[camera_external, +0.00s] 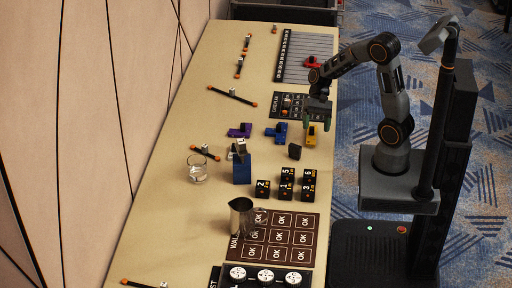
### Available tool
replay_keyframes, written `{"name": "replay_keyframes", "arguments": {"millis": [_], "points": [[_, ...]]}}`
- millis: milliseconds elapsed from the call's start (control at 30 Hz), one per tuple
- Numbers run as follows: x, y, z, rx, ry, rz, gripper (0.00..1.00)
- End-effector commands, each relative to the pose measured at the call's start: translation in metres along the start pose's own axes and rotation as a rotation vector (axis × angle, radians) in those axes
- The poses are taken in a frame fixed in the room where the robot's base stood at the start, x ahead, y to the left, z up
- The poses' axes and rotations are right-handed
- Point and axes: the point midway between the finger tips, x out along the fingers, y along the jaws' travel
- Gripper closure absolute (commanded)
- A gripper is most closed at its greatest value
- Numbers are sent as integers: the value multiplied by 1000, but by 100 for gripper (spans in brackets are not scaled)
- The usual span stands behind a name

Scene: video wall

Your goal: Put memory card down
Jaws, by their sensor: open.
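My gripper (317,122) is open above the right side of the table, with its two greenish fingertips pointing down. A yellow piece (311,136) lies on the table just below and in front of the fingertips. I see nothing between the fingers, but the view is small. I cannot tell for sure which thing is the memory card. A small dark block (294,151) lies below and left of the yellow piece. A dark panel (284,106) with small marked squares lies behind the gripper, partly hidden by it.
The long beige table (190,110) also holds blue (277,133) and purple (240,130) pieces, a red piece (313,62) on a grid board (296,60), a glass (197,168), a blue holder (242,168), numbered black cubes (287,187), a metal jug (240,216) and an OK board (281,240).

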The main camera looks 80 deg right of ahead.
Motion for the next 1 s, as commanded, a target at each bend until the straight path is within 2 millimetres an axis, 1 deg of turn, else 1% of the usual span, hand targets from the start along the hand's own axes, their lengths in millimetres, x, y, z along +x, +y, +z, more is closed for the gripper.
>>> {"name": "replay_keyframes", "arguments": {"millis": [33,100,200,300,433,500,633,1000], "points": [[2,1,20,-151,82,73,24],[2,6,40,-354,193,169,24],[-2,12,62,-628,336,282,24],[-7,16,78,-864,458,366,24],[-13,17,92,-1089,574,436,24],[-16,17,97,-1168,617,459,24],[-18,17,102,-1245,658,480,24],[-21,16,104,-1258,666,485,24]]}}
